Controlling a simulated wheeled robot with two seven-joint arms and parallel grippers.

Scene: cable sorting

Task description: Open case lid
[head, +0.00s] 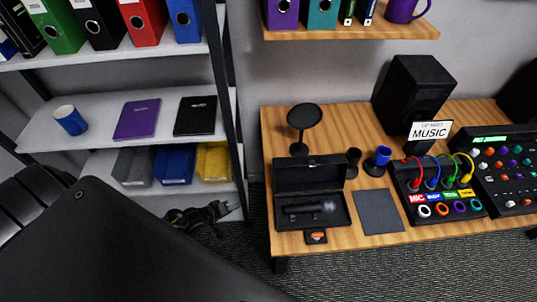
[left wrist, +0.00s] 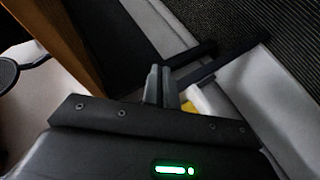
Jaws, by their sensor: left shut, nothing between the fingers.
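The black case (head: 336,216) sits at the left end of the wooden table in the head view. Its lid (head: 309,175) stands raised at the back, and a dark microphone (head: 312,208) lies inside. My left gripper (head: 228,208) is left of the table, in front of the shelf unit, apart from the case. In the left wrist view its fingers (left wrist: 161,82) are together with nothing between them. The case is not clearly seen in that view. My right gripper is not in view.
A round black stand (head: 304,116), a blue cup-like item (head: 378,160), a grey mat (head: 379,211) and a cable box (head: 437,188) stand on the table (head: 285,243). A speaker (head: 411,88) is behind. Shelves (head: 75,137) stand left, with a dark gap before the table.

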